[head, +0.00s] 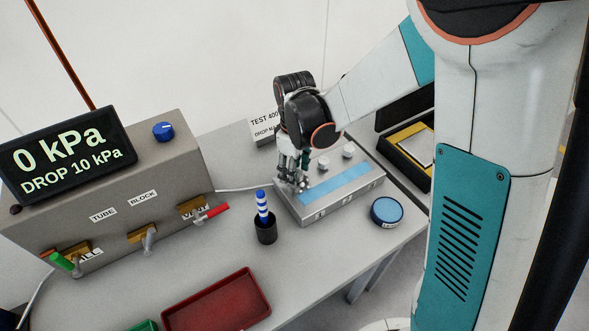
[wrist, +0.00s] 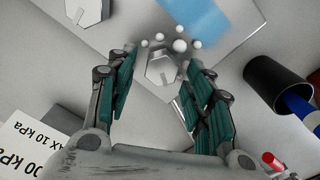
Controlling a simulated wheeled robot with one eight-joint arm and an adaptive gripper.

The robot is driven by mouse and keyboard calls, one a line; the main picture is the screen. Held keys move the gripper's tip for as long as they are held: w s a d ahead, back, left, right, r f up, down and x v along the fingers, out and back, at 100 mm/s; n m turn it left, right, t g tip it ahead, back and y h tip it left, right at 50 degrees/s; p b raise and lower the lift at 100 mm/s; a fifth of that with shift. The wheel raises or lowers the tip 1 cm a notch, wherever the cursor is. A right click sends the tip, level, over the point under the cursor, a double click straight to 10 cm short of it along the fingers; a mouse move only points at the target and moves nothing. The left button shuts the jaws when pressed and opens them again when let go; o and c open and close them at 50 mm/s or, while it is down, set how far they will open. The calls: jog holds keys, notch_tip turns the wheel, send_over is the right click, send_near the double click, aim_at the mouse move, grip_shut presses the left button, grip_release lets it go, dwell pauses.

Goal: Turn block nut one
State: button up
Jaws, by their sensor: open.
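The grey test block (head: 335,203) sits on the bench, with a blue strip (head: 336,183) along its top and small numbered labels on its front. Two nuts show on its top, a middle one (head: 323,163) and a right one (head: 348,151). My gripper (head: 296,180) points down over the block's left end and hides the nut there. In the wrist view that hexagonal nut (wrist: 162,72) lies between the open fingers of my gripper (wrist: 156,84), apart from both. Another nut (wrist: 86,10) shows at the top left.
A black cup (head: 265,234) holding a blue-and-white striped tool (head: 262,205) stands near the block's left. A blue round tin (head: 387,212) is at its right. A valve box (head: 120,205) with a display (head: 67,160) stands left. A red tray (head: 216,304) lies in front.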

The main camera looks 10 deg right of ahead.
jog(key=shift+c, duration=0.4)
jog(key=c, duration=1)
jog(key=shift+o, duration=0.2)
jog(key=m, duration=0.5)
jog(key=shift+w+d+m+b, duration=0.1)
jog(key=shift+d+m+b, duration=0.05)
jog(key=shift+m+b, duration=0.25)
jog(key=m, duration=0.6)
jog(key=shift+d, duration=0.15)
jog(key=o, duration=1)
